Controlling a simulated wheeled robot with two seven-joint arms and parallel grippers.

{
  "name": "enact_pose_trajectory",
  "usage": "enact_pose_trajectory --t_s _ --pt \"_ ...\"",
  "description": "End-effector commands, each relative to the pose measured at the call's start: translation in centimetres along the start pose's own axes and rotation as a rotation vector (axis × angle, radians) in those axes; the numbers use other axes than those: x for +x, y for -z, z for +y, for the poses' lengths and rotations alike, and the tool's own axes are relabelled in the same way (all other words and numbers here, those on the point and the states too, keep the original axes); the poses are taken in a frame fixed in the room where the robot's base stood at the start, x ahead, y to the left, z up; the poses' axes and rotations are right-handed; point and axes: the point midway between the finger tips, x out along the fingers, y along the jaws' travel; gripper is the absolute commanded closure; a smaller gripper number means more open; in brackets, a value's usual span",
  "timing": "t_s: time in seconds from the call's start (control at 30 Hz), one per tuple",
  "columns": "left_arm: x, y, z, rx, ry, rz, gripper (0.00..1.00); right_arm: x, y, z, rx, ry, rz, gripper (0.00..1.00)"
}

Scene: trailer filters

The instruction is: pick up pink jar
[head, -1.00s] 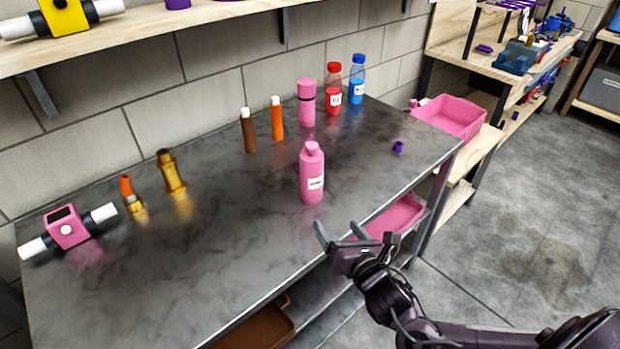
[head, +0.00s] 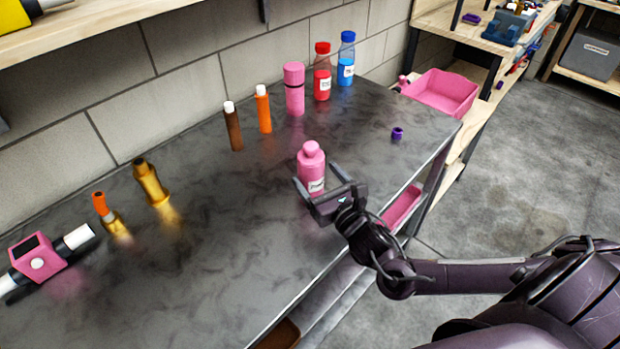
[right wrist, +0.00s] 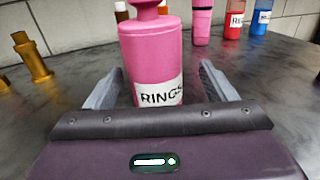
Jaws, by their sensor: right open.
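The pink jar (head: 311,163) stands upright on the dark metal table, with a white label on its front. In the right wrist view the pink jar (right wrist: 152,62) has a label reading "RINGS". My right gripper (head: 320,188) is open at the near side of the jar, low over the table. In the right wrist view the two fingers of my right gripper (right wrist: 158,90) stand left and right of the jar, with gaps on both sides. The lower part of the jar is hidden behind the gripper. My left gripper is not in view.
Behind the jar stand a pink bottle (head: 294,88), a red bottle (head: 322,72), a blue bottle (head: 346,60), an orange tube (head: 263,108) and a brown tube (head: 233,127). A purple ring (head: 397,134) lies to the right. Brass fittings (head: 150,182) stand left.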

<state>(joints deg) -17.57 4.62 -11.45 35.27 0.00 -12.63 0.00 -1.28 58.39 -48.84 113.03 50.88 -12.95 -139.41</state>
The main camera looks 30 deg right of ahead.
Motion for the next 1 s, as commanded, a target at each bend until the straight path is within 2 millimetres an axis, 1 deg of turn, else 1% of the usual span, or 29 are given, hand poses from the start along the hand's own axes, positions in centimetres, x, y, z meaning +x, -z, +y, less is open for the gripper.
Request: enact_pose_trajectory --t_s 0.03,0.1,0.2,0.3,0.47,0.57,0.67,0.93,0.97,1.0 --pt "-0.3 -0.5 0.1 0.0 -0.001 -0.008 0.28 0.8 -0.3 0.2 0.002 0.0 -0.003 0.23" --pt "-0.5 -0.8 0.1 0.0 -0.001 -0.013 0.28 1.9 -0.3 0.5 0.003 0.001 -0.004 0.23" --pt "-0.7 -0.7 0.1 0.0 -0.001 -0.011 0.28 3.3 -0.2 0.6 0.001 0.0 -0.003 0.23" --pt "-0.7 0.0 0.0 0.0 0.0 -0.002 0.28 4.2 -0.1 0.7 0.002 0.0 -0.001 0.23" --pt "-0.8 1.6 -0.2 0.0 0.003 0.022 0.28 4.5 0.0 0.7 0.002 -0.002 0.001 0.23" --pt "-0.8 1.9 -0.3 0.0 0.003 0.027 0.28 4.4 0.0 0.7 0.002 -0.002 0.001 0.23" --pt "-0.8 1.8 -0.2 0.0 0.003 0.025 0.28 4.4 0.0 0.7 0.002 -0.001 0.001 0.34" --pt "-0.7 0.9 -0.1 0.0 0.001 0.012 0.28 4.4 0.0 0.7 0.002 -0.001 0.001 0.7" --pt "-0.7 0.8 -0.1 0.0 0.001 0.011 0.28 4.4 -0.1 0.6 0.002 -0.001 -0.001 0.72" --pt "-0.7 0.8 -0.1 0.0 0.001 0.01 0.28 4.4 -0.1 0.6 0.002 -0.001 -0.001 0.72"
